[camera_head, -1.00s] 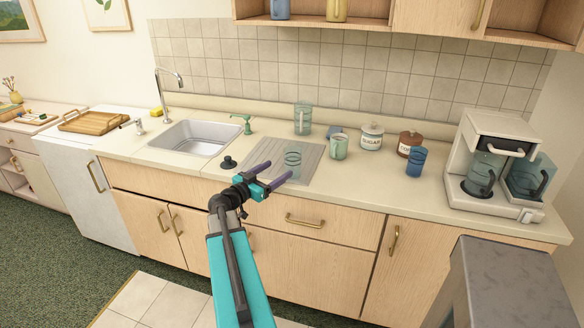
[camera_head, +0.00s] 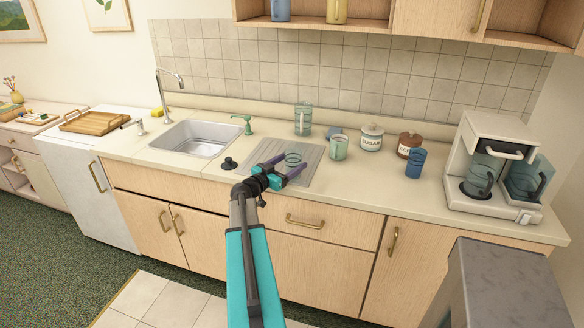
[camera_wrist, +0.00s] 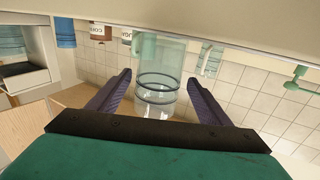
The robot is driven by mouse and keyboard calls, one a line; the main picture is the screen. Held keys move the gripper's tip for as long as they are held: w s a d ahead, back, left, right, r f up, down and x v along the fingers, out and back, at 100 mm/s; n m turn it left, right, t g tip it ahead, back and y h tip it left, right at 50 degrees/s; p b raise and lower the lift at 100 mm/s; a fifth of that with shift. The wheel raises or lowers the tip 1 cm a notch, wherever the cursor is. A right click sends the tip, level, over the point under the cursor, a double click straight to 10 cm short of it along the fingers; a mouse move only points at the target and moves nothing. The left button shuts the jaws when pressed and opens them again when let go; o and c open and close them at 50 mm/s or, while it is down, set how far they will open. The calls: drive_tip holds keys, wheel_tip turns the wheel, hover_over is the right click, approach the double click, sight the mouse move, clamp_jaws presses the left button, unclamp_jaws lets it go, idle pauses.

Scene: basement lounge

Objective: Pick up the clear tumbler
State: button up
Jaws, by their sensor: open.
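The clear tumbler (camera_head: 293,157) stands on the ribbed grey drainboard (camera_head: 313,176) beside the sink. It is see-through with dark rings, and part of it is hidden behind my gripper. My gripper (camera_head: 295,161) is open and reaches in from the front, with one purple finger on each side of the tumbler. In the wrist view, which is upside down, the ringed tumbler (camera_wrist: 158,88) shows between the two open fingers (camera_wrist: 159,78). Gaps show on both sides there, and I see no contact.
A clear handled glass (camera_head: 303,120) stands behind, with a green mug (camera_head: 339,147), sugar canister (camera_head: 371,137), brown canister (camera_head: 409,144) and blue tumbler (camera_head: 416,163) to the right. A black stopper (camera_head: 229,163) lies left. The coffee maker (camera_head: 493,165) stands far right.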

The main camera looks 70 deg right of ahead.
idle(0.3)
drive_tip(key=shift+s+p+x, duration=0.1)
drive_tip(key=shift+p+x, duration=0.35)
drive_tip(key=shift+x, duration=0.9)
drive_tip(key=shift+s+p+x, duration=0.15)
drive_tip(key=shift+p+x, duration=0.3)
drive_tip(key=shift+x, duration=0.85)
drive_tip(key=shift+a, duration=0.1)
drive_tip(key=c, duration=1.4)
drive_tip(key=shift+o, duration=0.2)
